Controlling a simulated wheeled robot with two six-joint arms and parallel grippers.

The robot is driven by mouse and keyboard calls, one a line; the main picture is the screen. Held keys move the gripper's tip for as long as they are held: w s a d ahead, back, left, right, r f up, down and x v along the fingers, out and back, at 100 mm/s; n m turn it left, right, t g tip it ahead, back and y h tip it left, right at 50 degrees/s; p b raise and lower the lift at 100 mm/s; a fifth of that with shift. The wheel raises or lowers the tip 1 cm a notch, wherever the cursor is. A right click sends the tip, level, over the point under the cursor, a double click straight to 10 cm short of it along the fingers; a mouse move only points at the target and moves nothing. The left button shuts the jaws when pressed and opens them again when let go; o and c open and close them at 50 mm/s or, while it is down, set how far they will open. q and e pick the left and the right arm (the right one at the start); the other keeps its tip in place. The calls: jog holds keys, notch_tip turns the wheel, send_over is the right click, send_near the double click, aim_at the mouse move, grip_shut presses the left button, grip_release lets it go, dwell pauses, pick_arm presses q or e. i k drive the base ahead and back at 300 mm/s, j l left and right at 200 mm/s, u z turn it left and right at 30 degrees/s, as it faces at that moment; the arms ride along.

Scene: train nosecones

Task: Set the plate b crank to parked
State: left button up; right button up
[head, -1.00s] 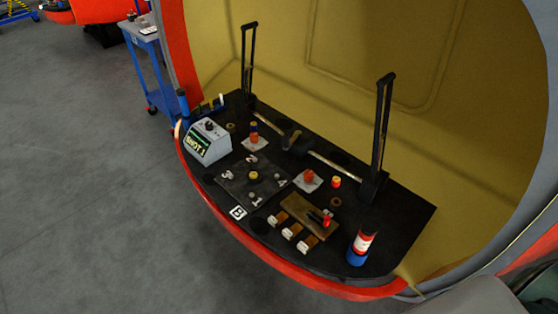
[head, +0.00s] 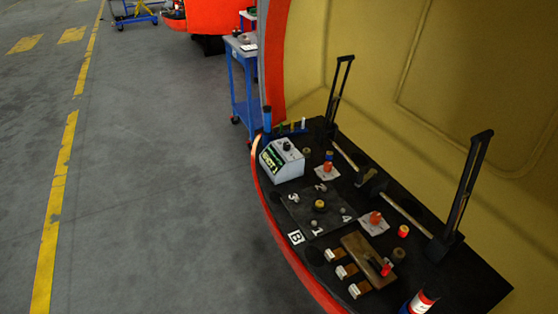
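Plate B is a dark square plate (head: 299,204) on the black work surface inside the nosecone. Its white "B" label (head: 296,237) sits at its near corner, and the numbers 1, 2, 3 and 4 are set around it. A round yellow hub (head: 319,206) stands at its middle. A small grey knob (head: 316,222) shows near number 1; I cannot tell whether it belongs to the crank. The crank's setting is too small to read. Neither of my grippers is in the head view.
A grey-white box with a green display (head: 282,160) stands behind the plate. A brown block (head: 362,258) with a red-tipped handle, white-ended pieces (head: 340,271) and a red, white and blue can (head: 419,302) lie nearer. Two black uprights (head: 465,195) rise behind. Open floor (head: 160,180) lies left.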

aim_at(362, 178)
jog(key=i+z, duration=0.15)
jog(key=z, duration=0.35)
jog(key=i+j+z, duration=0.1)
jog(key=z, duration=0.35)
jog(key=j+z, duration=0.25)
jog(key=z, duration=0.25)
jog(key=i+j+z, duration=0.15)
jog(key=j, duration=0.5)
jog(key=i+j+z, duration=0.2)
jog(key=j, duration=0.45)
jog(key=i+j+z, duration=0.15)
jog(key=j, duration=0.55)
jog(key=j+z, duration=0.2)
jog(key=j, duration=0.5)
jog(key=i, duration=0.05)
